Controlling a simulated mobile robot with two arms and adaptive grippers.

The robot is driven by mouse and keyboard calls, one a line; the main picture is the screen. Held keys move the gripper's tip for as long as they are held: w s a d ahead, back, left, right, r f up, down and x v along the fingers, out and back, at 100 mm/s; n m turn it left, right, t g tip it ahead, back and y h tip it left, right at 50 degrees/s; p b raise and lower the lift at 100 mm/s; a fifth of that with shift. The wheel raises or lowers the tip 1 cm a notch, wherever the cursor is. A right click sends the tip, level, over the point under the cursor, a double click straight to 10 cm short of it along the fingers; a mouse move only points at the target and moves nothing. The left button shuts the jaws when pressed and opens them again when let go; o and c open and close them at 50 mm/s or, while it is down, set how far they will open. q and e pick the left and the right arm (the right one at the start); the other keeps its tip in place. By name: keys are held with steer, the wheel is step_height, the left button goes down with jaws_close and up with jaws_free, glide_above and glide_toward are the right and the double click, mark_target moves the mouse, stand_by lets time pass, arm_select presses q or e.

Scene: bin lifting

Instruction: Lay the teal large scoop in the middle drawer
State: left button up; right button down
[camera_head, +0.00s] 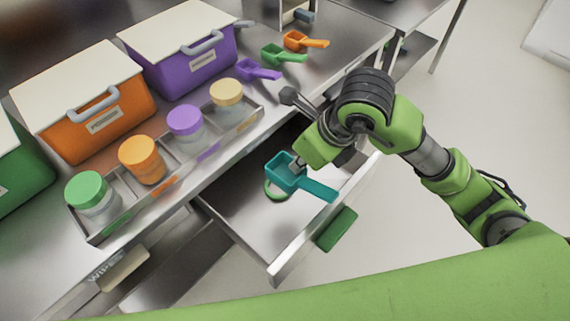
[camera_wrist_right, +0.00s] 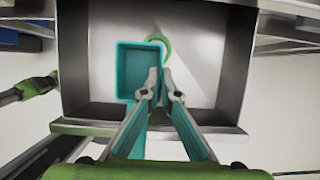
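The teal large scoop (camera_head: 285,173) is in or just over the pulled-out drawer (camera_head: 237,230), with its handle pointing to the front right. In the right wrist view its square cup (camera_wrist_right: 138,72) is seen from above and looks empty. My right gripper (camera_head: 299,163) reaches down into the drawer area. In the wrist view its fingertips (camera_wrist_right: 162,84) are close together on the right wall of the cup and appear shut on it. I cannot tell whether the scoop touches the drawer floor. My left gripper is not in the head view.
A green ring (camera_wrist_right: 160,46) lies in the drawer, partly hidden by the scoop. The drawer front has a green handle (camera_head: 337,229). On the counter are purple (camera_head: 258,70), green (camera_head: 283,55) and orange (camera_head: 305,41) scoops, a jar tray (camera_head: 95,238) and lidded bins.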

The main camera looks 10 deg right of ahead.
steer(key=w+d+f, duration=0.2)
steer(key=w, duration=0.1)
steer(key=w+d+f, duration=0.2)
steer(key=w+f, duration=0.1)
steer(key=w+d+f+p, duration=0.1)
steer(key=w+d+f, duration=0.1)
steer(key=w+f, duration=0.1)
steer(key=shift+w+d, duration=0.15)
steer(key=shift+w, duration=0.05)
steer(key=shift+w+d+f, duration=0.3)
steer(key=shift+w+f, duration=0.2)
steer(key=shift+f, duration=0.2)
step_height(320, 180, down, 3)
steer(key=shift+r+p, duration=0.1)
steer(key=shift+p, duration=0.3)
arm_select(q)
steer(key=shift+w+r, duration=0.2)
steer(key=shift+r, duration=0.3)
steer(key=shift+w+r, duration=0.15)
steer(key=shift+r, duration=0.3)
arm_select(e)
steer(key=c, duration=2.3)
jaws_free()
